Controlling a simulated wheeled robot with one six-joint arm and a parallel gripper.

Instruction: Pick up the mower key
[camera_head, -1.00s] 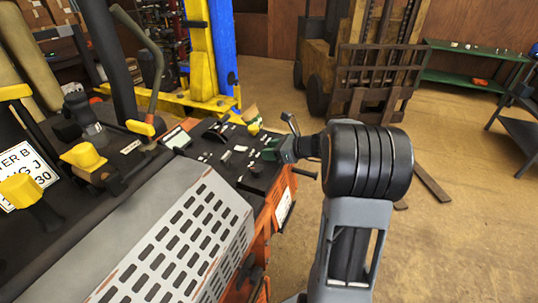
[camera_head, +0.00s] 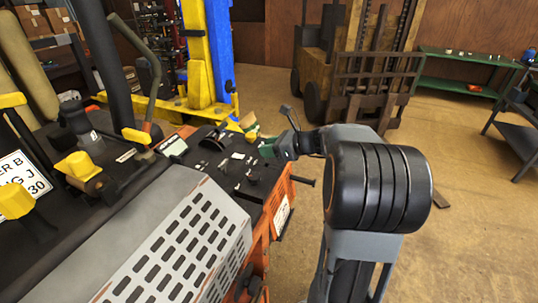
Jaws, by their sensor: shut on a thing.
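The mower's dark control panel (camera_head: 222,160) is at the centre, with small knobs, levers and light labels. My gripper (camera_head: 270,150) reaches in from the right over the panel's right end. It is shut on a small dark green piece (camera_head: 265,151), which seems to be the mower key. The jaws hide most of the key, and its shaft does not show clearly. I cannot tell whether the key is clear of its slot.
The mower's grey slotted cover (camera_head: 185,245) and orange side are below the panel. Yellow-capped levers (camera_head: 80,165) stand to the left. A blue and yellow lift post (camera_head: 212,60) is behind. A forklift (camera_head: 350,75) and green shelf (camera_head: 470,75) stand farther back. Open floor lies right.

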